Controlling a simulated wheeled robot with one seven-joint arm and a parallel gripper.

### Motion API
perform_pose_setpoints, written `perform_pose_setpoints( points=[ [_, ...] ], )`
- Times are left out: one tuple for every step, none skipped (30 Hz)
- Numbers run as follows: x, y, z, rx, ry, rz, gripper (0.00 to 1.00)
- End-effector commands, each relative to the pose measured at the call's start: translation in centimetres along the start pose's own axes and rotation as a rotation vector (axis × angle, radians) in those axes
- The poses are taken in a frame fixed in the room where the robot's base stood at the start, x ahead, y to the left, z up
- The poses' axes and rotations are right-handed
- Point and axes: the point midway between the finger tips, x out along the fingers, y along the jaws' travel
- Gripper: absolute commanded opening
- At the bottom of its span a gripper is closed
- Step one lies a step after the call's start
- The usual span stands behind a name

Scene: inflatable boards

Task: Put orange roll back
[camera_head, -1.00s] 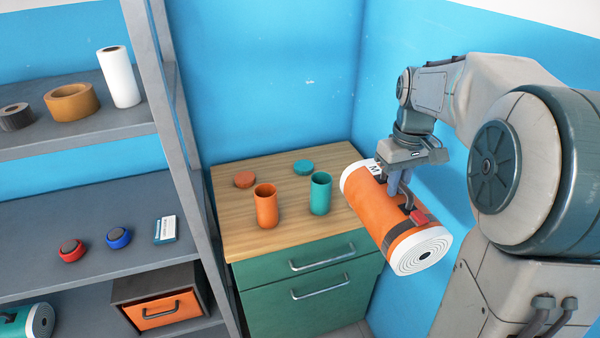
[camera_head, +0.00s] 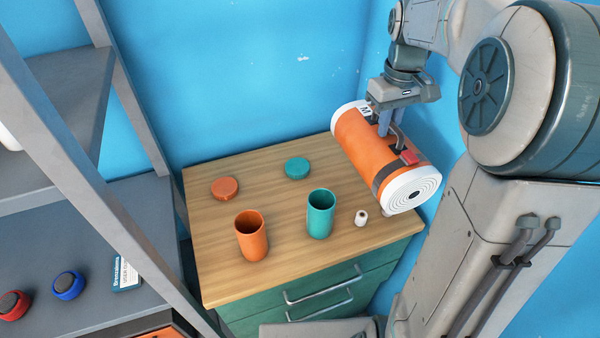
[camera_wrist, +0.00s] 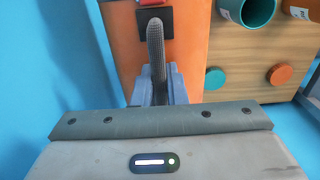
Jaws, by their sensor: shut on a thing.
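The orange roll (camera_head: 366,146) has white spiral ends and a dark strap with a red buckle. My gripper (camera_head: 391,132) is shut on the roll's handle and holds it at the right side of the wooden-topped cabinet (camera_head: 285,258). The roll is tilted, its near spiral end toward the camera. It covers the right part of the tabletop; whether it touches the top I cannot tell. In the wrist view the orange roll (camera_wrist: 190,55) lies under my gripper (camera_wrist: 158,62), whose fingers close around the dark handle.
On the cabinet top stand an open orange cup (camera_head: 251,240), an open teal cup (camera_head: 320,215), an orange lid (camera_head: 225,188), a teal lid (camera_head: 297,168) and a small white cylinder (camera_head: 361,217). A grey shelf (camera_head: 60,235) with red and blue round items stands left. Blue walls close the back and right.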

Motion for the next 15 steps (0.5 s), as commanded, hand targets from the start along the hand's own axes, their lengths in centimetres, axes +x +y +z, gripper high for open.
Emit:
perform_pose_setpoints(
  points=[
    [0.0, -0.1, -0.3, -0.002, 0.001, 0.0, 0.0],
    [0.2, -0.2, -0.5, -0.002, 0.0, 0.0, 0.0],
    [0.4, -0.3, -0.9, -0.002, -0.001, -0.001, 0.0],
    [0.6, -0.4, -1.2, -0.002, -0.001, -0.001, 0.0],
    [0.9, -0.5, -1.7, -0.003, -0.001, -0.001, 0.0],
    [1.3, -0.7, -2.2, -0.004, -0.002, -0.002, 0.0],
    [1.6, -0.9, -2.7, -0.004, -0.003, -0.002, 0.0],
    [1.8, -1.0, -3.2, -0.004, -0.002, -0.002, 0.0],
    [2.3, -1.2, -4.0, -0.005, -0.002, -0.002, 0.0],
    [2.6, -1.4, -4.5, -0.004, -0.002, -0.002, 0.0],
    [2.9, -1.5, -5.0, -0.003, -0.003, -0.002, 0.0],
    [3.4, -1.7, -5.7, -0.004, -0.002, -0.001, 0.0],
    [3.7, -1.9, -6.3, -0.004, -0.002, -0.001, 0.0],
    [4.1, -2.1, -6.9, -0.005, -0.002, -0.001, 0.0],
    [4.5, -2.3, -7.6, -0.005, -0.002, -0.001, 0.0]
  ],
)
